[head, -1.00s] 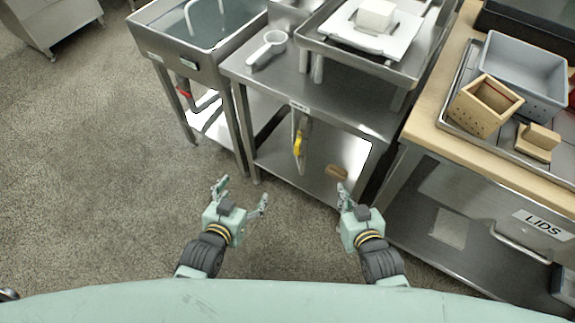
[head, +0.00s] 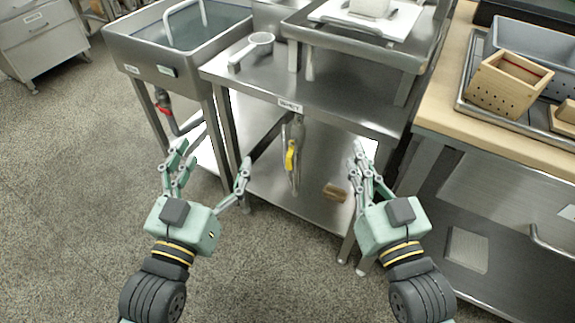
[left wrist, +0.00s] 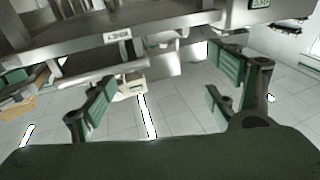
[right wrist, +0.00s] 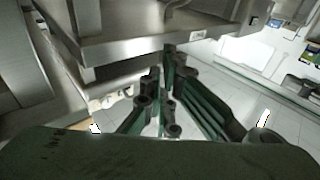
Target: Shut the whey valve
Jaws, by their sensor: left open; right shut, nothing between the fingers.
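The whey valve (head: 291,155) has a yellow handle on a thin metal pipe hanging under the steel table's front edge. In the head view the handle points down, roughly along the pipe. A label reading WHEY (head: 290,105) sits on the edge above it; it also shows in the left wrist view (left wrist: 118,36). My left gripper (head: 212,162) is open and empty, left of the valve and nearer to me. My right gripper (head: 357,162) is shut and empty, right of the valve. Neither touches the valve. I cannot make out the yellow handle in either wrist view.
A steel sink (head: 180,50) with a red-handled valve (head: 162,102) below stands at the left. A strainer (head: 254,48) lies on the steel table (head: 335,98). A brown block (head: 334,193) lies on its lower shelf. A wooden-topped counter (head: 450,112) stands at the right.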

